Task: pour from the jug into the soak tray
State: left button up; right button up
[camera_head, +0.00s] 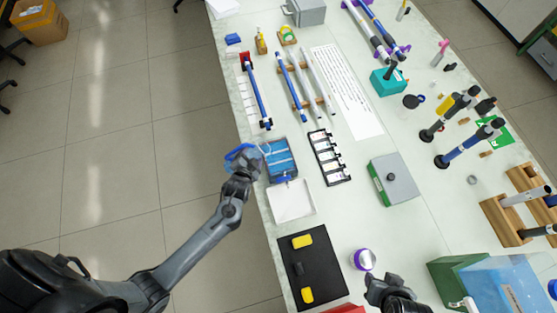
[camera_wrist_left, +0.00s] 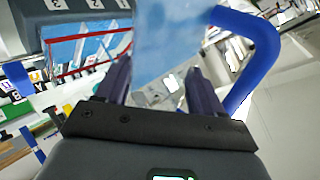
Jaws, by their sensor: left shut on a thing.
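The jug is clear and pale blue with a blue handle. In the head view the jug (camera_head: 231,154) is at the table's left edge, partly hidden by my left gripper (camera_head: 246,163). In the left wrist view my left gripper (camera_wrist_left: 160,85) is shut on the jug (camera_wrist_left: 172,42), whose body stands between the fingers. The soak tray (camera_head: 294,171), a grey box with a blue inside, lies just right of the jug. It also shows at upper left in the left wrist view (camera_wrist_left: 32,30). I cannot make out any stream. My right gripper (camera_head: 385,280) is over the table's near part, its opening unclear.
A white shallow tray (camera_head: 291,203) sits on the near side of the soak tray. A black rack (camera_head: 328,158) stands to its right, and a blue rod (camera_head: 259,97) lies beyond it. A black mat (camera_head: 318,268) with yellow pieces lies nearer. A grey-lidded box (camera_head: 397,178) stands further right.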

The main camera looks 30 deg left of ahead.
pick_arm(q)
jog(key=shift+r+p, duration=0.1)
jog(key=shift+p, duration=0.2)
dwell(0.4)
jog(key=shift+f, duration=0.2)
dwell(0.8)
jog(key=shift+p, duration=0.4)
jog(key=shift+w+m+g, duration=0.1)
jog(key=shift+m+g, duration=0.2)
jog(key=shift+f+y, duration=0.15)
jog(key=shift+y, duration=0.15)
jog(key=shift+p, duration=0.4)
